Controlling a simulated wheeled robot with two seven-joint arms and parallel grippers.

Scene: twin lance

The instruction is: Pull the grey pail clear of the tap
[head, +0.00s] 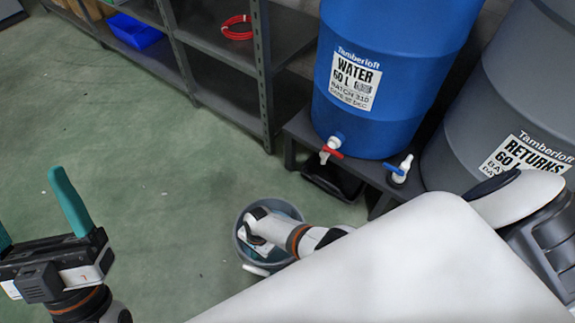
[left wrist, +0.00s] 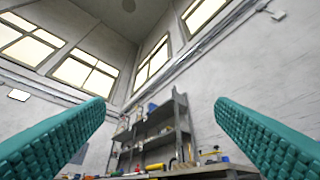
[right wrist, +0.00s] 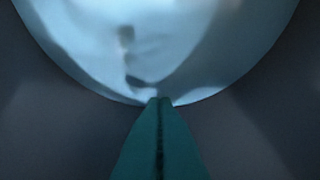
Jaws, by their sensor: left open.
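The grey pail (head: 241,246) stands on the green floor in the head view, below and left of the red-lever tap (head: 330,150), with blue-grey water (right wrist: 160,45) inside. My right arm reaches across it, and my right gripper (head: 256,228) is over and partly inside its mouth. My left gripper (head: 35,203) is open and empty, away to the left.
A blue water barrel (head: 385,50) stands on a dark low stand (head: 300,130). A grey returns barrel (head: 500,100) is beside it, near a blue-lever tap (head: 402,168). A black tray (head: 333,182) lies below the stand. Shelving (head: 265,75) is behind. The floor left of the pail is clear.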

